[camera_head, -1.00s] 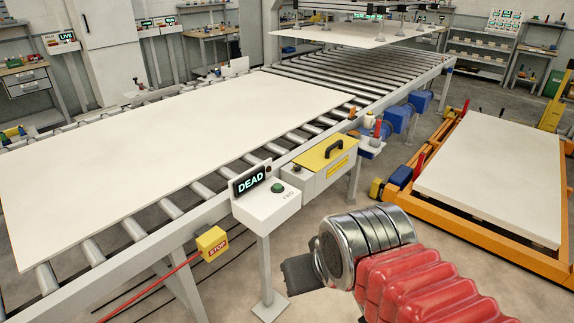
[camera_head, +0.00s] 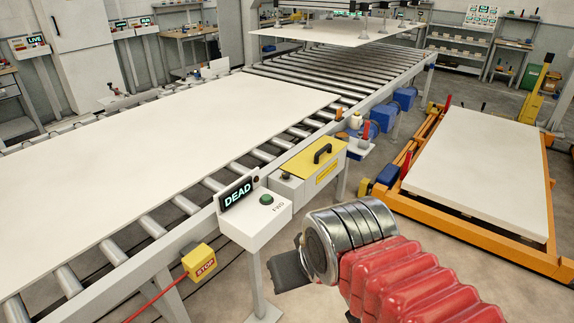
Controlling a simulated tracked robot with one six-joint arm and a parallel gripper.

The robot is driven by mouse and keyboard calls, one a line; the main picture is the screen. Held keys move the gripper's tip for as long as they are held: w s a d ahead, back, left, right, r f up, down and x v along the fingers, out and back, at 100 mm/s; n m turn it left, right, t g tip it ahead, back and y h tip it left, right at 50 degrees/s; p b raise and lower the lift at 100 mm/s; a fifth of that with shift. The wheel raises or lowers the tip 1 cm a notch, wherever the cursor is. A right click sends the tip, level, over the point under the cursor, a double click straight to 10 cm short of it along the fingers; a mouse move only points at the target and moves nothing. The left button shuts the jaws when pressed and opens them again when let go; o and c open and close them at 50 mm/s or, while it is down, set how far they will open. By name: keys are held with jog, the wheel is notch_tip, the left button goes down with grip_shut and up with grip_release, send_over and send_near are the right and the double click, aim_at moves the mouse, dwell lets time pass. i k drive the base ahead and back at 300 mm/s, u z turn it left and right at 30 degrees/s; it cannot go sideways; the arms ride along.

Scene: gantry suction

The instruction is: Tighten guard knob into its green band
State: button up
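The yellow guard cover (camera_head: 306,157) with a black handle (camera_head: 322,152) sits on a grey box at the conveyor's near side. A small dark knob (camera_head: 286,176) shows at its left end; I cannot make out a green band there. A control box beside it has a green button (camera_head: 267,199) and a display (camera_head: 237,195) reading DEAD. My gripper (camera_head: 288,271) shows only as a dark block beyond my metal wrist, below and apart from the guard and control box. Its fingertips cannot be made out, nor whether it holds anything.
A roller conveyor (camera_head: 172,203) carries a large pale sheet (camera_head: 150,135). A yellow STOP box (camera_head: 199,262) hangs on its near side. A small shelf (camera_head: 356,147) with bottles juts out right of the guard. An orange lift frame (camera_head: 480,236) with pale panels stands at right. Open floor lies between.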

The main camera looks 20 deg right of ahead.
aim_at(285, 175)
jog(key=u, duration=0.05)
jog(key=i, duration=1.4)
